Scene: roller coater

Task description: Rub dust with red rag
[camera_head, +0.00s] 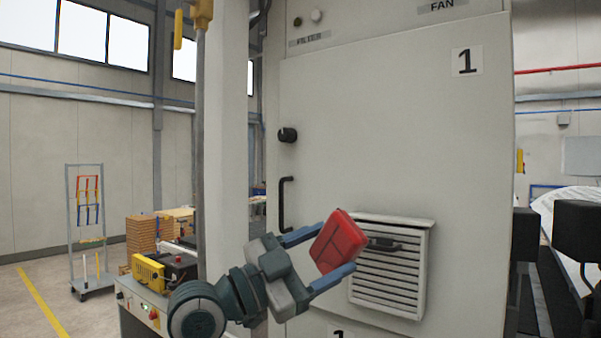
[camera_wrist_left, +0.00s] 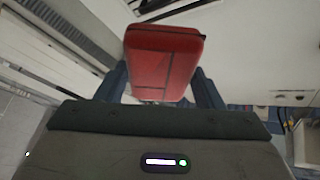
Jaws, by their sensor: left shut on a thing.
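My left gripper (camera_head: 327,256) is shut on a red block-shaped thing, the red rag (camera_head: 339,241), held in front of the grey cabinet near its louvred vent. In the left wrist view the red rag (camera_wrist_left: 163,62) sits between the two fingers of my left gripper (camera_wrist_left: 162,85). The rag overlaps the upper left of the vent (camera_head: 388,285) in the head view; I cannot tell whether it touches. No dust can be made out. My right gripper is not in view.
The grey cabinet (camera_head: 390,140) has a black handle (camera_head: 286,204) and a black knob (camera_head: 287,135). The vent has its own dark handle (camera_head: 384,244). A yellow device (camera_head: 148,271) stands at lower left, with a wheeled rack (camera_head: 88,225) beyond. Open floor lies at far left.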

